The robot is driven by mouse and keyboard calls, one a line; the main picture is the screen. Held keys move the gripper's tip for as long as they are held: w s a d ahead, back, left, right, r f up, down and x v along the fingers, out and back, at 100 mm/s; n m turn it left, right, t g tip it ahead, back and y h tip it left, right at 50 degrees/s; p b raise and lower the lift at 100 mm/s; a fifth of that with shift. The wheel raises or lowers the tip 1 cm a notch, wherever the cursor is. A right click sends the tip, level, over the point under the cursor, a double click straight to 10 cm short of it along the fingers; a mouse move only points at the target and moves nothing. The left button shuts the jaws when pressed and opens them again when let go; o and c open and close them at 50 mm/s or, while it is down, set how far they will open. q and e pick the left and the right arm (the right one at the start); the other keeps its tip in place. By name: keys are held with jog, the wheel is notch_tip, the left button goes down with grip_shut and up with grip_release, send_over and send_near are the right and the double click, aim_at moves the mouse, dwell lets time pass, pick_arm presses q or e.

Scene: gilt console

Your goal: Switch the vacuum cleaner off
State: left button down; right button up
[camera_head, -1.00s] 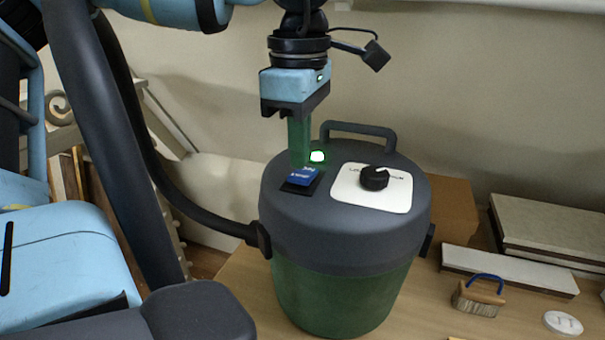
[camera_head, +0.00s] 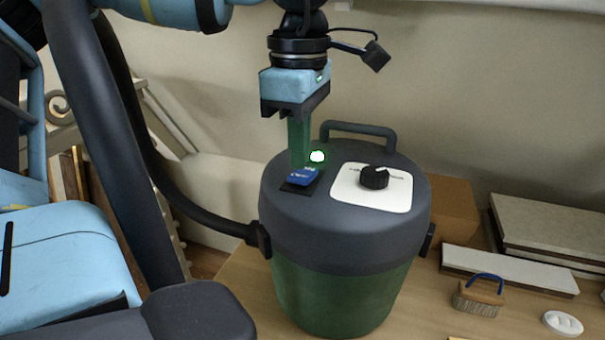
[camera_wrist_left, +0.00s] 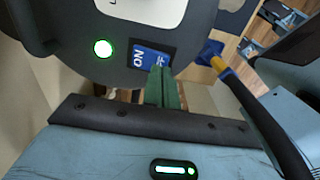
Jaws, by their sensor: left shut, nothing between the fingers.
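The vacuum cleaner (camera_head: 345,232) stands upright on the table, with a dark grey lid and a green tank. On its lid is a blue rocker switch (camera_head: 303,177), seen in the left wrist view (camera_wrist_left: 142,58) with "ON" on one end. A green lamp (camera_head: 317,156) beside the switch is lit; it also shows in the left wrist view (camera_wrist_left: 103,48). My left gripper (camera_head: 301,163) is shut and empty, its green fingers pointing down at the far end of the switch. Whether the tips touch it I cannot tell. My right gripper is not in view.
A black knob (camera_head: 374,178) sits on a white plate on the lid, with a carry handle (camera_head: 357,130) behind. A black hose (camera_head: 190,212) joins the lid's left side. A brush (camera_head: 479,297), a white disc (camera_head: 563,323) and stacked slabs (camera_head: 550,225) lie right.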

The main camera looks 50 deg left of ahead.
aim_at(300, 176)
pick_arm(q)
jog(key=shift+f+b, duration=0.55)
jog(key=shift+f, duration=0.4)
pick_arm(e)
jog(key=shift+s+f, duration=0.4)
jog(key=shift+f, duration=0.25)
pick_arm(q)
jog(key=shift+r, duration=0.1)
jog(key=shift+r+p, duration=1.75)
jog(key=shift+r, duration=1.7)
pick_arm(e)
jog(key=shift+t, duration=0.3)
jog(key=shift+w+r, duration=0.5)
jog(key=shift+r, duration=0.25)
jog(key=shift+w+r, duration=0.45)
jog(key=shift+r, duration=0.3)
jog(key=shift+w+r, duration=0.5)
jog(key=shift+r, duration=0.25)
